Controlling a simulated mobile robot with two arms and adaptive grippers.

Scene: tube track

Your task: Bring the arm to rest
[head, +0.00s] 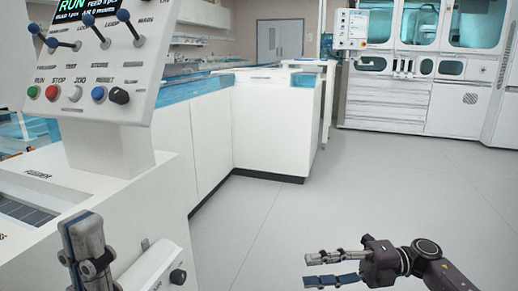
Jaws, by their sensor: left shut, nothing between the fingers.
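My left gripper (80,225) is at the lower left, in front of the white feeder cabinet. Its dark fingers point up and are closed with nothing between them. My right gripper (312,270) is at the lower right above the bare floor. Its two fingers point left with a gap between them, and it is empty. The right arm comes in from the lower right corner. Most of my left arm is outside the picture.
A control panel (110,62) with blue-knobbed levers and coloured buttons stands above the feeder cabinet (40,180) at left. A white counter (272,125) runs behind it. A large white machine (385,103) stands at the back right. The grey floor (400,185) between is clear.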

